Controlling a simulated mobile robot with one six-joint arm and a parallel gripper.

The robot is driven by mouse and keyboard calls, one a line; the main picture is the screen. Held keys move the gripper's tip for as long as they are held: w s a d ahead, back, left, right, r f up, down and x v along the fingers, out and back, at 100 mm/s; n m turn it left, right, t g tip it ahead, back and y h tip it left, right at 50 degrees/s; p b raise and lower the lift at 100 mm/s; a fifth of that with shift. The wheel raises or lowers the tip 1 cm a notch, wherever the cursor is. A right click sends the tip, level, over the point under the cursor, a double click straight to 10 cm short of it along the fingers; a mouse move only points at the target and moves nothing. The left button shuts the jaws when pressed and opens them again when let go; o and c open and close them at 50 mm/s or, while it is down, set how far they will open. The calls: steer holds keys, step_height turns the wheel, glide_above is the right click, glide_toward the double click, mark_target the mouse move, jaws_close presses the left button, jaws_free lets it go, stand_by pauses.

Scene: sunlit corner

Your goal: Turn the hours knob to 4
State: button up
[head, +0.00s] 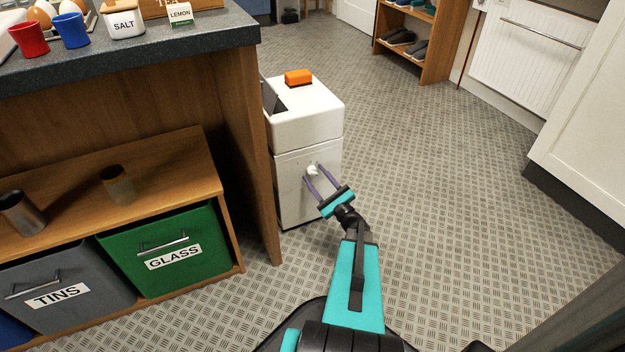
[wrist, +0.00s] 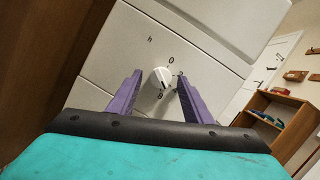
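The white hours knob (wrist: 160,78) sits on the front of a white box-shaped appliance (head: 306,118). In the wrist view a "0" shows above the knob, a "2" to its right, partly behind a finger, and another digit below it; an "h" is printed to the upper left. I cannot tell for sure which digit the knob points to. My gripper (head: 313,172) is open, its two purple fingers reaching towards the front panel. In the wrist view the fingers (wrist: 155,95) stand on either side of the knob, with gaps visible. The 4 is not readable.
An orange block (head: 298,77) lies on top of the appliance beside a dark opening. A wooden counter (head: 262,150) stands close on the left, with a green GLASS bin (head: 205,225) below it. The patterned floor (head: 450,200) to the right is clear.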

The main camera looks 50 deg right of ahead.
steer(key=p+v, duration=0.4)
steer(key=v, duration=0.9)
steer(key=shift+s, duration=0.4)
